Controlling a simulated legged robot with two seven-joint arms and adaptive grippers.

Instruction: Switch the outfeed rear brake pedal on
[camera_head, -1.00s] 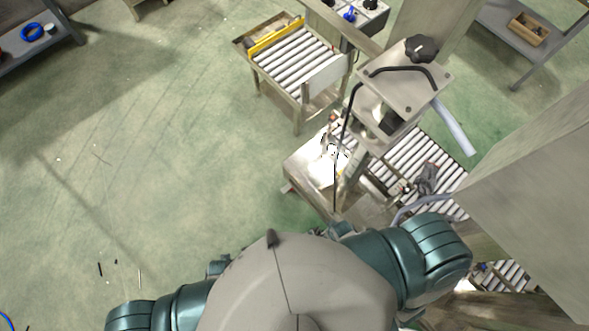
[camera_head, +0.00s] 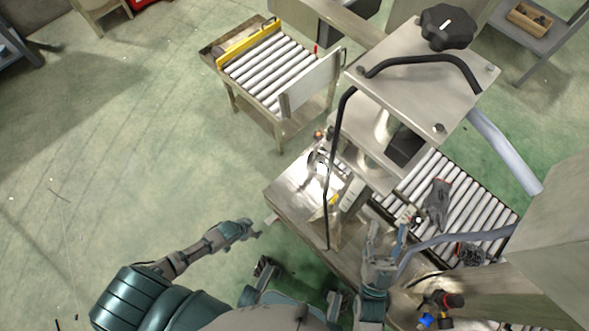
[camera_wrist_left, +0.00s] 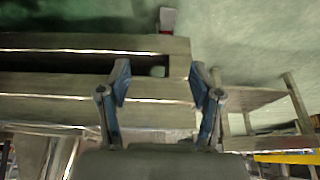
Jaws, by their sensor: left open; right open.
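In the left wrist view a pale tab with a red part (camera_wrist_left: 168,19) shows beyond the table edge, ahead of the fingers. I cannot tell for sure that it is the outfeed rear brake pedal. My left gripper (camera_head: 252,230) is open and empty, left of the table and apart from the tab; its spread fingers show in the left wrist view (camera_wrist_left: 160,88). My right gripper (camera_head: 387,232) is open at the table's front side, near the roller bed.
A roller conveyor (camera_head: 262,72) with a yellow rail stands behind the table. A grey glove (camera_head: 437,202) lies on the right roller bed (camera_head: 465,205). A black bent bar (camera_head: 329,175) and a plate with a black knob (camera_head: 447,26) rise above the table.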

